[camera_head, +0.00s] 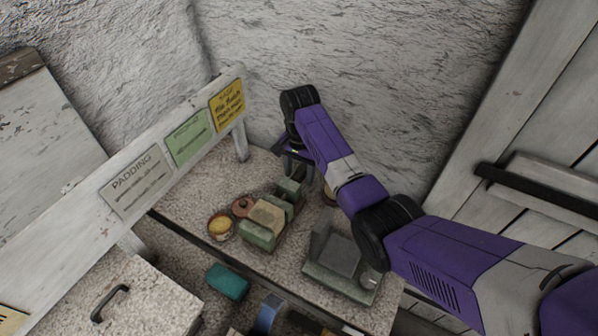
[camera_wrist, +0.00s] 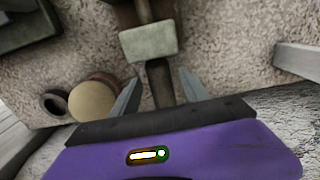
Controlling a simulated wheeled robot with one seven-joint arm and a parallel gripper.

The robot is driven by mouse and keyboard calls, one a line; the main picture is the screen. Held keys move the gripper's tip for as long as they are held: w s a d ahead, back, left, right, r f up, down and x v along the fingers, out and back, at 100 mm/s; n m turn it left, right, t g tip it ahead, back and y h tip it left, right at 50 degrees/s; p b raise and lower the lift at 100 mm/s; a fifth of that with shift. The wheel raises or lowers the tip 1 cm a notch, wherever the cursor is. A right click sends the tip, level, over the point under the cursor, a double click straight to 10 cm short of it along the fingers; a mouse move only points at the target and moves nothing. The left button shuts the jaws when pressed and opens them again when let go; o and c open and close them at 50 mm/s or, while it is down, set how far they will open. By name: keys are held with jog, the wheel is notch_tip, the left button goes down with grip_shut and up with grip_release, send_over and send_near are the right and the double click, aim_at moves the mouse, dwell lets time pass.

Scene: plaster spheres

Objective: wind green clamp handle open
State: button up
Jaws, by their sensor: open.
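The green clamp (camera_head: 258,236) sits on the speckled bench, with a pale block held between its parts. Its far end lies close below my gripper (camera_head: 291,150), whose fingers are mostly hidden in the head view. In the wrist view, a pale green end block (camera_wrist: 148,42) of the clamp is near the top. A dark bar (camera_wrist: 158,75), seemingly the handle, runs from it toward my gripper (camera_wrist: 160,80). The two grey fingers are open, one on each side of the bar, with gaps between; I cannot tell whether either touches it.
A grey-green fixture (camera_head: 338,262) stands on the bench to the right. A bowl with yellow contents (camera_head: 221,225) and a reddish pot (camera_head: 243,206) stand left of the clamp. A round tan-topped object (camera_wrist: 92,101) is beside the left finger. A sign board (camera_head: 140,183) rises at left.

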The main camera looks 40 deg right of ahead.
grip_shut()
jog(key=shift+s+p, duration=0.1)
jog(key=shift+p, duration=0.2)
jog(key=shift+s+r+t+y+p, duration=0.1)
jog(key=shift+t+y+p, duration=0.2)
jog(key=shift+t+p, duration=0.25)
jog(key=shift+s+t+p, duration=0.1)
jog(key=shift+t+p, duration=0.45)
jog(key=shift+s+d+f+t+y, duration=0.15)
jog(key=shift+t+y, duration=0.25)
jog(key=shift+t, duration=0.4)
jog(key=shift+d+f+t+y, duration=0.1)
jog(key=shift+t+y, duration=0.3)
jog(key=shift+t, duration=0.4)
